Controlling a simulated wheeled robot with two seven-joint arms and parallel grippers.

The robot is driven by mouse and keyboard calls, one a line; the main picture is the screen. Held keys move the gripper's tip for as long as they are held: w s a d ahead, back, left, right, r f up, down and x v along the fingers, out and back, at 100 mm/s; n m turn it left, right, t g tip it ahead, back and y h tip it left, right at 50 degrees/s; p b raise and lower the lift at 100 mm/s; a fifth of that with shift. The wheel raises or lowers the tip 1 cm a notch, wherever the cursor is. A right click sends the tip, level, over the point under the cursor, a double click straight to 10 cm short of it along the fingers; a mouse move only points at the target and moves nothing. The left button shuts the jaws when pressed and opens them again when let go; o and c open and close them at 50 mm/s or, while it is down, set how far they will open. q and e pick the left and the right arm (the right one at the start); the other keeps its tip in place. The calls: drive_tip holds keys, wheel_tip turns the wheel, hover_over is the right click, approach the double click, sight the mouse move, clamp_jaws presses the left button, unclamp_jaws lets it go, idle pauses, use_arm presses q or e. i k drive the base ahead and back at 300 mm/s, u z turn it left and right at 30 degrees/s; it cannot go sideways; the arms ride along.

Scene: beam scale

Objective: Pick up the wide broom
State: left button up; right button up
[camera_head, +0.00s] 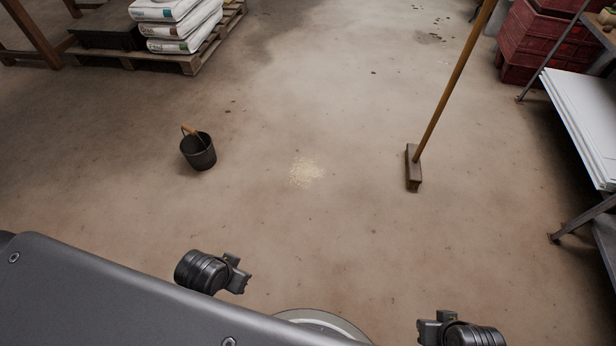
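The wide broom (413,168) stands on the floor right of centre. Its block head rests on the concrete and its wooden handle (455,82) leans up to the right, with its top cut off by the picture edge. My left gripper (240,275) is low in the picture, left of centre, well away from the broom. My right gripper (428,328) is at the bottom edge, nearer to me than the broom head and apart from it. Both grippers are seen from above, and their finger gaps are not clear. Nothing shows in either one.
A pale pile of grains (306,172) lies on the floor at centre. A pallet (190,62) holds sacks. The floor between is clear.

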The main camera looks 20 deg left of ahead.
sight(413, 153)
drive_tip(key=z, duration=0.05)
drive_tip(key=k, duration=0.6)
drive_tip(key=z, duration=0.45)
drive_tip(key=i, duration=1.65)
drive_tip(key=u, duration=0.6)
